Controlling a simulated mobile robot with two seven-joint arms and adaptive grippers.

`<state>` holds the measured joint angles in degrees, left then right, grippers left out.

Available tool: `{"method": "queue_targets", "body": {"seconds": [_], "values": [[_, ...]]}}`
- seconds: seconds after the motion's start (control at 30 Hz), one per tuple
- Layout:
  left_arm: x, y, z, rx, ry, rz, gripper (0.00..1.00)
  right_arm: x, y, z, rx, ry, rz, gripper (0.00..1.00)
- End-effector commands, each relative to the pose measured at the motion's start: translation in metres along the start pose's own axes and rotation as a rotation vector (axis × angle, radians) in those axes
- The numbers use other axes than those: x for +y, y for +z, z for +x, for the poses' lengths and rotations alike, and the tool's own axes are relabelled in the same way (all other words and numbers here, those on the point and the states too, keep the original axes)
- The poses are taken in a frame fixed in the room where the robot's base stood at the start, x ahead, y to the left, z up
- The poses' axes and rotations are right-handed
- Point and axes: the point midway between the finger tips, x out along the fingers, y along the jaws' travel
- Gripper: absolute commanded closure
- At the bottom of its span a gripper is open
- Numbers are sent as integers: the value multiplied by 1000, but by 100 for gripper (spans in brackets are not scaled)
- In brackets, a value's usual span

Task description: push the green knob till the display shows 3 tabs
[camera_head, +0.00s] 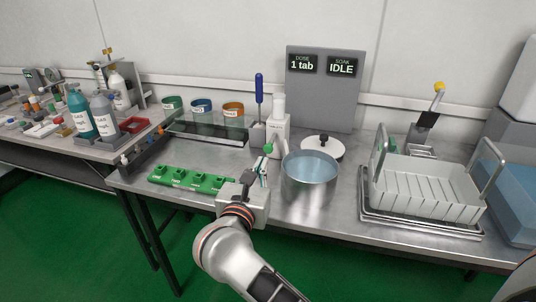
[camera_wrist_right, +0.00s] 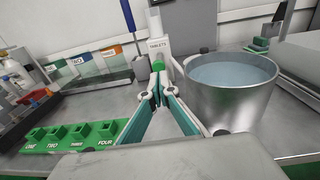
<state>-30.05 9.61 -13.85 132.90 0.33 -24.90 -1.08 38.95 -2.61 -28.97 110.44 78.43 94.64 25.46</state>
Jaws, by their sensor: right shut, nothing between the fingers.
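The tablet dispenser (camera_head: 278,128) is a white upright unit at the back of the metal table, and it also shows in the right wrist view (camera_wrist_right: 157,45). Its green knob (camera_head: 268,149) faces me low on its front. My right gripper (camera_head: 264,166) is shut and empty, with its fingertips just in front of the knob. In the right wrist view, the shut fingertips (camera_wrist_right: 159,74) overlap the green knob; I cannot tell whether they touch it. The dose display (camera_head: 303,64) on the grey panel reads 1 tab. My left gripper is not in view.
A metal pot of water (camera_head: 308,178) stands close right of my gripper, with a white lid (camera_head: 323,148) behind it. A green labelled holder (camera_head: 190,179) lies to the left. A dish rack (camera_head: 425,190) stands right. The soak display (camera_head: 342,66) reads IDLE.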

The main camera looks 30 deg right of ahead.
Motion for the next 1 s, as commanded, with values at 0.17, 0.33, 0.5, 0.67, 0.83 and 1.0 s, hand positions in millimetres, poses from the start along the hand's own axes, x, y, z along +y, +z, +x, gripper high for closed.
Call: {"method": "queue_targets", "body": {"seconds": [0.17,0.33,0.5,0.67,0.83,1.0], "values": [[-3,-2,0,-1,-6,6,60,0,1,-22,0,1,2,100],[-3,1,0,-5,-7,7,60,0,0,-28,0,0,0,100],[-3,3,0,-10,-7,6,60,0,0,-29,0,0,0,100],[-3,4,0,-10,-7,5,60,0,0,-29,0,0,0,100],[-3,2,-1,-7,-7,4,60,0,1,-29,-3,0,-2,100],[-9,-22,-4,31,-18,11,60,-17,30,-32,-122,-21,-125,100]]}}
